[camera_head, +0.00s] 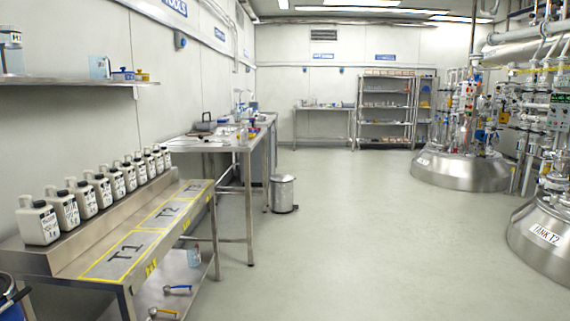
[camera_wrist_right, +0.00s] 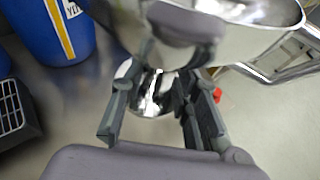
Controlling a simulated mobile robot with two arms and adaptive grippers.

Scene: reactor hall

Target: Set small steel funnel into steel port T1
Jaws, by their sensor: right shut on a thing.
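My right gripper (camera_wrist_right: 158,108) shows in the right wrist view, its two dark fingers closed around a shiny steel piece. This looks like the small steel funnel (camera_wrist_right: 235,50), with its wide, mirror-like bowl at the top of the picture and bright steel between the fingers. The exact grip contact is hard to make out. In the head view, a domed steel tank (camera_head: 460,172) with a small label stands at the back right. The steel port T1 cannot be made out. Neither gripper shows in the head view.
A steel bench (camera_head: 105,291) at front left has yellow zones marked T1, T2 and T3 and several white bottles. Tank T2 (camera_head: 525,245) stands at the right edge. A bin (camera_head: 284,193) stands by the farther table. The middle floor is clear. A blue drum (camera_wrist_right: 55,30) shows in the wrist view.

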